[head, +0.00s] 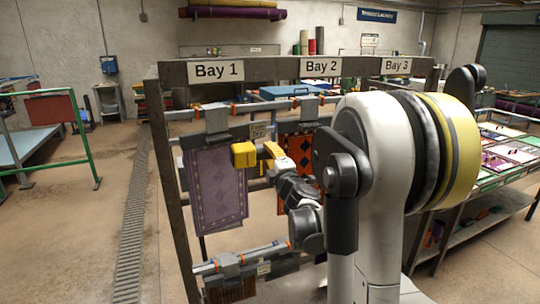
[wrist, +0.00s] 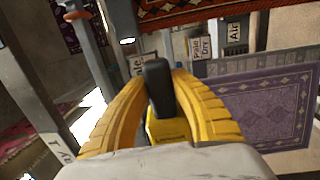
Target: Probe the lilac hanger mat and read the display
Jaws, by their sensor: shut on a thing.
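The lilac mat (head: 215,188) hangs in Bay 1, and its patterned purple face also shows at the right of the wrist view (wrist: 262,108). My gripper (head: 268,152) has yellow fingers, seen close up in the wrist view (wrist: 160,78). It is shut on a yellow meter (head: 243,154) with a dark grip (wrist: 158,90). In the head view the meter overlaps the mat's upper right edge; I cannot tell whether it touches. No display reading is visible.
A grey rack frame (head: 270,70) carries the Bay 1, Bay 2 and Bay 3 signs. An orange-and-black mat (head: 300,150) hangs in Bay 2, partly behind my arm. A lower clamp bar (head: 240,258) runs below the lilac mat. Open floor (head: 75,220) lies left.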

